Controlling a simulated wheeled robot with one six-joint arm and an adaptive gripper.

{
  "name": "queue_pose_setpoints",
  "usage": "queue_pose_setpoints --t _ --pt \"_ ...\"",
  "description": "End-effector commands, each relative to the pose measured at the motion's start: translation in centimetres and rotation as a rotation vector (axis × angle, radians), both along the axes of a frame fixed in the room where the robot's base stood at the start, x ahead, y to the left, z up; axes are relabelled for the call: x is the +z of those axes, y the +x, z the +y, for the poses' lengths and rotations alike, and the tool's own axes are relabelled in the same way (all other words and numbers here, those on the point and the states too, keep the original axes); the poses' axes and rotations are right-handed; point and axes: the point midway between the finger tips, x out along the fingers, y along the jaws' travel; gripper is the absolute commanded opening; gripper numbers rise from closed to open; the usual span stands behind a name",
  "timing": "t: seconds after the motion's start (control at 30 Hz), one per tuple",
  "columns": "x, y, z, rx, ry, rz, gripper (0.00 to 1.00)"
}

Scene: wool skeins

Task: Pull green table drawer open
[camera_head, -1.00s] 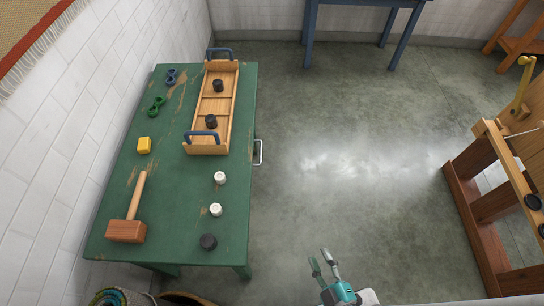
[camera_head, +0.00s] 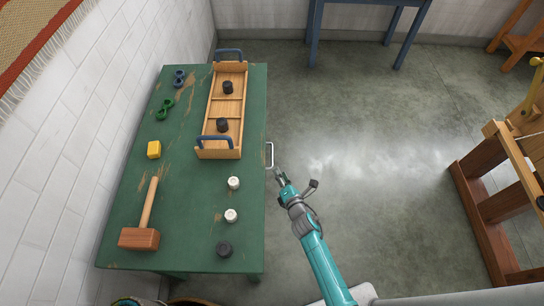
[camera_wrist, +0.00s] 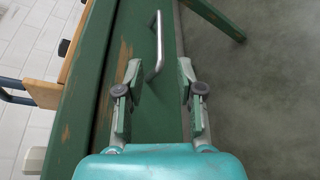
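The green table (camera_head: 190,235) stands against the white wall at the left in the head view. A metal bar handle (camera_head: 270,155) sticks out from its right side; it also shows in the wrist view (camera_wrist: 159,45) on the green drawer front (camera_wrist: 140,30). The drawer looks closed. My gripper (camera_head: 277,174) is beside the table's right edge, close to the handle's near end. In the wrist view my gripper (camera_wrist: 158,75) is open, with its fingers spread either side of the handle's near end. I cannot tell whether they touch it.
The floor right of the table is clear. A wooden frame (camera_head: 478,220) stands far right.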

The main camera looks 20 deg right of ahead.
Motion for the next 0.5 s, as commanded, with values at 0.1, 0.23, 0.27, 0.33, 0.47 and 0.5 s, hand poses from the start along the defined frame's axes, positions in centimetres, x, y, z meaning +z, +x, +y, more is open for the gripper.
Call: queue_pose_setpoints --t 0.1,0.23,0.27,0.33,0.47,0.5 --pt "-0.1 1.0 0.0 0.002 -0.006 -0.001 0.37" --pt "-0.4 2.7 0.1 0.0 -0.002 -0.001 0.37" --pt "-0.6 3.1 0.1 0.001 -0.003 -0.001 0.37" --pt "-0.8 4.2 0.1 0.0 -0.002 0.0 0.37" --pt "-1.3 6.3 0.2 0.001 -0.001 -0.001 0.37" --pt "-1.4 6.8 0.2 0.001 -0.001 -0.001 0.37"
